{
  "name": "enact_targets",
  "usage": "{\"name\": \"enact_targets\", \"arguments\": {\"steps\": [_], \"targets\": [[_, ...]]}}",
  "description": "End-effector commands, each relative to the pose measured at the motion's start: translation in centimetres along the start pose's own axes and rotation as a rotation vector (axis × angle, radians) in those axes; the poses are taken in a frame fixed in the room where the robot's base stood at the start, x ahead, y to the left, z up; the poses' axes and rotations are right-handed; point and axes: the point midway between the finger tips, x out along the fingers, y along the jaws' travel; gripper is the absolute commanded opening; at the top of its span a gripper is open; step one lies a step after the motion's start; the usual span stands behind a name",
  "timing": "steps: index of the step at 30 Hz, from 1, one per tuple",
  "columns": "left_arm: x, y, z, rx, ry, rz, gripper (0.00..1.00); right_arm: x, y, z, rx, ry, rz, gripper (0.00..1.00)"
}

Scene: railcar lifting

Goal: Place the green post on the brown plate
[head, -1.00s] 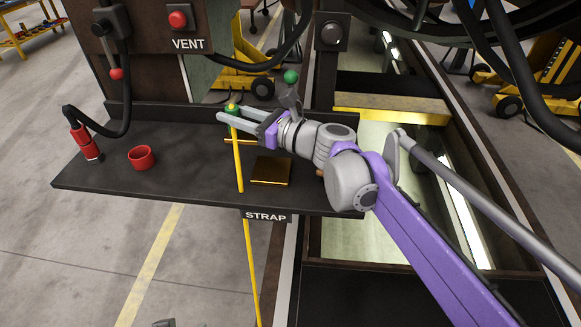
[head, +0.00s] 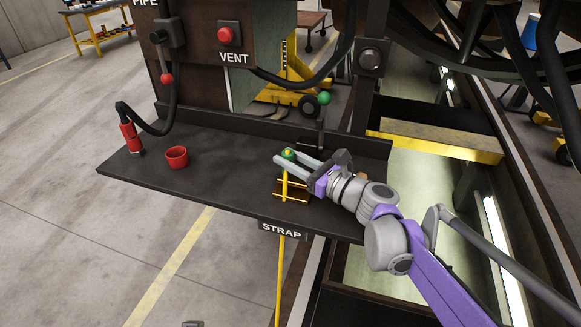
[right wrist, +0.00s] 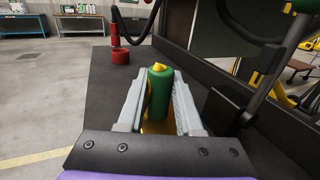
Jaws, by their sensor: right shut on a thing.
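The green post (head: 287,153), with a yellow tip, is between the fingers of my right gripper (head: 297,161). In the right wrist view the post (right wrist: 159,94) stands upright between the two grey fingers (right wrist: 155,104), which are shut on it. The brown plate (head: 294,190) with gold edges lies on the dark shelf below the gripper and is partly covered by the yellow strap and post. The post is over the plate's area; I cannot tell whether its foot touches the plate.
The dark shelf (head: 222,185) also carries a red cup (head: 177,157) and a red cylinder on a hose (head: 131,137) at left. A yellow strap (head: 280,265) hangs over the front edge by the STRAP label. A green-knobbed lever (head: 323,98) stands behind the gripper.

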Motion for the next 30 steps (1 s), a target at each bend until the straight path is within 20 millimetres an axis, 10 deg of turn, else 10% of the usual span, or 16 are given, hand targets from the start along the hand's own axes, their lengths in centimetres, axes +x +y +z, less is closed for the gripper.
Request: {"name": "enact_targets", "arguments": {"steps": [16,17,21,30], "targets": [[0.4,0.0,0.3,0.0,-0.002,0.0,0.92,0.0,0.0,-2.5,0.001,0.0,0.0,0.0],[0.5,0.0,0.3,0.0,-0.002,0.0,0.92,0.0,0.0,-2.5,0.0,0.0,0.0,0.36],[0.4,0.0,0.3,0.0,-0.002,0.0,0.92,0.0,0.0,-2.4,0.0,0.0,0.0,0.61],[0.3,0.0,0.2,0.0,-0.001,0.0,0.92,0.0,0.0,-2.3,0.0,0.0,0.0,0.64]]}}
